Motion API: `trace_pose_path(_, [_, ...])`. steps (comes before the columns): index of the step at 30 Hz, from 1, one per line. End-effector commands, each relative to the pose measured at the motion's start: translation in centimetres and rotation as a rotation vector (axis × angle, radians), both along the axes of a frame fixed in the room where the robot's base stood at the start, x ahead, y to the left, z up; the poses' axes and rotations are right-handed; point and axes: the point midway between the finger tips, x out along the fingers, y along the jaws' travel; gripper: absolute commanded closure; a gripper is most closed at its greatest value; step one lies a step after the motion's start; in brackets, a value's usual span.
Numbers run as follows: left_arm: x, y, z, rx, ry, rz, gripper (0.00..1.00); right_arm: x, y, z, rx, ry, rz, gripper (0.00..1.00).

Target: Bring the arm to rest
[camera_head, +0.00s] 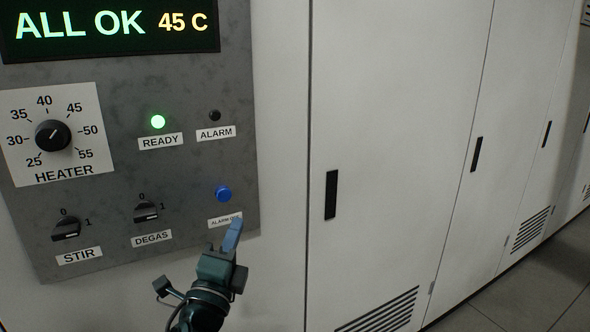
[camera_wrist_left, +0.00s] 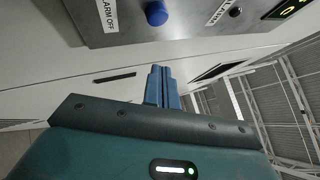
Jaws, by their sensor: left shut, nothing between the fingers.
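My left gripper (camera_head: 232,236) is shut and empty, its blue fingers pointing up just below the blue alarm-off button (camera_head: 223,194) in the head view. It covers part of that button's label. In the left wrist view the closed fingers (camera_wrist_left: 161,86) stand below and apart from the blue button (camera_wrist_left: 156,13). The control panel (camera_head: 110,185) is grey and its display (camera_head: 110,27) reads ALL OK and 45 C. The READY lamp (camera_head: 158,122) glows green and the ALARM lamp (camera_head: 214,116) is dark. My right gripper is not in view.
The heater dial (camera_head: 53,136), the stir switch (camera_head: 66,229) and the degas switch (camera_head: 146,212) sit left of my gripper. White cabinets (camera_head: 390,150) with black handles run off to the right. Grey floor (camera_head: 520,300) shows at the lower right.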

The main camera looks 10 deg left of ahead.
Motion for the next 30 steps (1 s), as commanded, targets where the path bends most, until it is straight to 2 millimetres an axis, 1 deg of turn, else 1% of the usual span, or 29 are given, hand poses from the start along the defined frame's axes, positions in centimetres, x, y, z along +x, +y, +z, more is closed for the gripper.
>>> trace_pose_path(1, [-0.6,0.1,-2.7,-0.081,0.075,-0.028,1.0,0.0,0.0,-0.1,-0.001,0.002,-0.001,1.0])
trace_pose_path(2, [-1.0,0.1,-4.4,-0.145,0.124,-0.05,1.0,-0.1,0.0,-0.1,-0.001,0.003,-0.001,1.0])
trace_pose_path(3, [-1.8,0.2,-7.0,-0.244,0.199,-0.076,1.0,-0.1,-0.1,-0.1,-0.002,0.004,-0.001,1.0])
trace_pose_path(5, [-3.4,0.2,-11.2,-0.418,0.326,-0.109,1.0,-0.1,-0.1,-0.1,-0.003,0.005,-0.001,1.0])
trace_pose_path(6, [-4.8,0.2,-14.1,-0.543,0.411,-0.124,1.0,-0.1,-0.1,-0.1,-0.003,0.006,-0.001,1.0])
trace_pose_path(8, [-7.1,0.1,-18.0,-0.731,0.535,-0.131,1.0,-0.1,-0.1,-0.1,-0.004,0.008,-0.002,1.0])
trace_pose_path(9, [-8.8,0.0,-20.5,-0.856,0.613,-0.127,1.0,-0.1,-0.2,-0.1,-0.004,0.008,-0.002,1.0])
trace_pose_path(11, [-11.6,-0.2,-23.8,-1.039,0.723,-0.109,1.0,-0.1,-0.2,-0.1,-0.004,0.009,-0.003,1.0])
trace_pose_path(12, [-13.5,-0.4,-25.8,-1.153,0.787,-0.089,1.0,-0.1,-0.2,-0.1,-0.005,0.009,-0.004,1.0])
trace_pose_path(15, [-17.8,-0.9,-29.4,-1.4,0.914,-0.029,1.0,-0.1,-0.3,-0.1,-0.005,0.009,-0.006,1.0])
trace_pose_path(18, [-20.9,-1.3,-31.6,-1.573,0.993,0.03,1.0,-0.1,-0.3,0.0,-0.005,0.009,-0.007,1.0])
trace_pose_path(21, [-22.6,-1.5,-32.6,-1.671,1.03,0.066,1.0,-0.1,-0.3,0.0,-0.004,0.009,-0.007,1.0])
trace_pose_path(23, [-23.0,-1.6,-32.8,-1.693,1.037,0.075,1.0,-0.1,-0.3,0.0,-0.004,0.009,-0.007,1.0])
trace_pose_path(30, [-23.0,-1.6,-32.8,-1.693,1.037,0.075,1.0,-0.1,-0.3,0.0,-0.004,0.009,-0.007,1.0])
